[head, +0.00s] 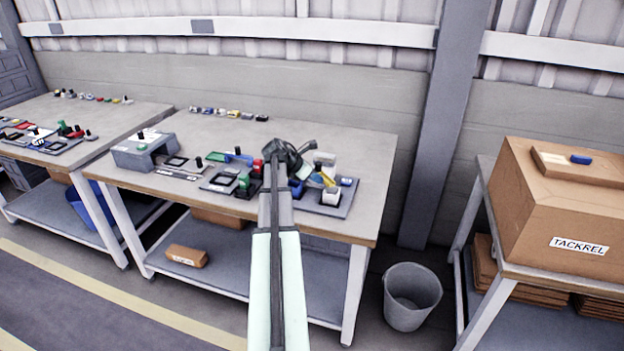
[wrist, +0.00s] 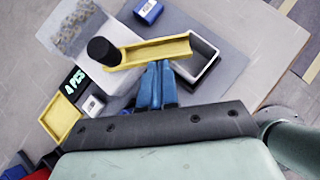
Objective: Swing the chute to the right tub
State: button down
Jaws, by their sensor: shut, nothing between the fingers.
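The yellow chute (wrist: 153,51) lies across the grey unit in the wrist view, a black knob (wrist: 103,51) at its left end. Its right end reaches over the rim of a white-walled tub (wrist: 207,70); the tub looks empty where I see inside. In the head view the chute (head: 329,178) shows small, just behind the white tub (head: 331,197). My gripper (wrist: 156,65) is shut and empty, its blue fingertips close against the chute's near side; I cannot tell whether they touch it. In the head view my arm hides part of the unit.
A blue block with a white label (wrist: 148,11) stands beyond the chute. A yellow tray (wrist: 61,118) and a "4 PCS" label (wrist: 75,82) are at the left. Other small fixtures crowd the workbench (head: 360,150) left of my arm; its back right is clear.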

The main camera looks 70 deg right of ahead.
jog(key=shift+s+d, duration=0.45)
jog(key=shift+s, duration=0.25)
